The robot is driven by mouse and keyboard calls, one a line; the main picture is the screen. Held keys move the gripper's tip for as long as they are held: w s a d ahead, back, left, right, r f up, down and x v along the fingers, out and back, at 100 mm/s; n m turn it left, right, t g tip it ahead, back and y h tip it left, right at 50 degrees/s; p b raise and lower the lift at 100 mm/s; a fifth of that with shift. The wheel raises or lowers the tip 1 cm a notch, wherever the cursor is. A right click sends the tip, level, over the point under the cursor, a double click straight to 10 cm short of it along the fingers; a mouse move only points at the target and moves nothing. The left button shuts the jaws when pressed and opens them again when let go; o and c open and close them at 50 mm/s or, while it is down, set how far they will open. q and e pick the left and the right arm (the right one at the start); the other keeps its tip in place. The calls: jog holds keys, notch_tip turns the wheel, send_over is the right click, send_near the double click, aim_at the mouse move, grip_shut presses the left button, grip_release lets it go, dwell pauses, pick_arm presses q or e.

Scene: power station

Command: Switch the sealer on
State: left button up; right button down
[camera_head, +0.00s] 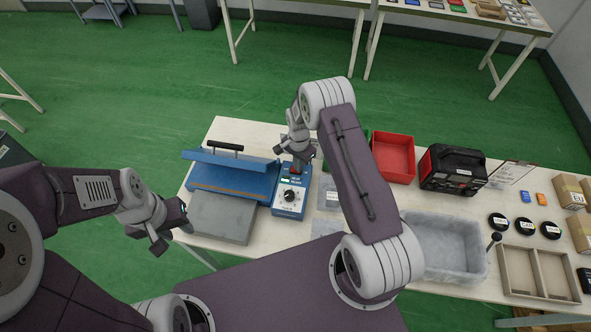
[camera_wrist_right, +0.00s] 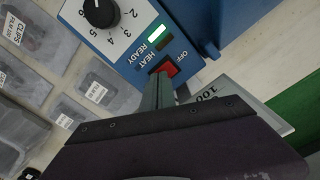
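The sealer has a blue sealing bar with a black handle (camera_head: 225,146) and a blue control box (camera_head: 289,200) with a dial. In the right wrist view, the control box shows a red rocker switch (camera_wrist_right: 171,68) beside the word OFF. A pale green indicator and a dark one lie near the words HEAT and READY. My right gripper (camera_head: 302,157) is over the far end of the control box. Its narrow fingertips (camera_wrist_right: 164,84) look shut and are right at the switch; contact cannot be told. My left gripper (camera_head: 172,226) looks open and empty, left of the grey plate.
A red bin (camera_head: 393,158) and a black-red device (camera_head: 452,170) stand right of my right arm. A grey tray (camera_head: 440,245) and a divided wooden box (camera_head: 538,270) are further right. Small labelled packs (camera_wrist_right: 73,110) lie beside the control box.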

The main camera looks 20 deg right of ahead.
notch_tip(320, 180, up, 7)
jog(key=p, duration=0.5)
jog(key=shift+f, duration=0.1)
dwell(0.4)
notch_tip(320, 180, up, 11)
jog(key=s+a+n+t+b, duration=0.2)
jog(key=t+b, duration=0.1)
jog(key=b, duration=0.5)
jog(key=s+f+n+g+b, duration=0.1)
jog(key=s+n, duration=0.8)
jog(key=s, duration=0.9)
jog(key=shift+s+f+n+g, duration=0.25)
jog(key=shift+f+n+g, duration=0.15)
jog(key=shift+f, duration=0.1)
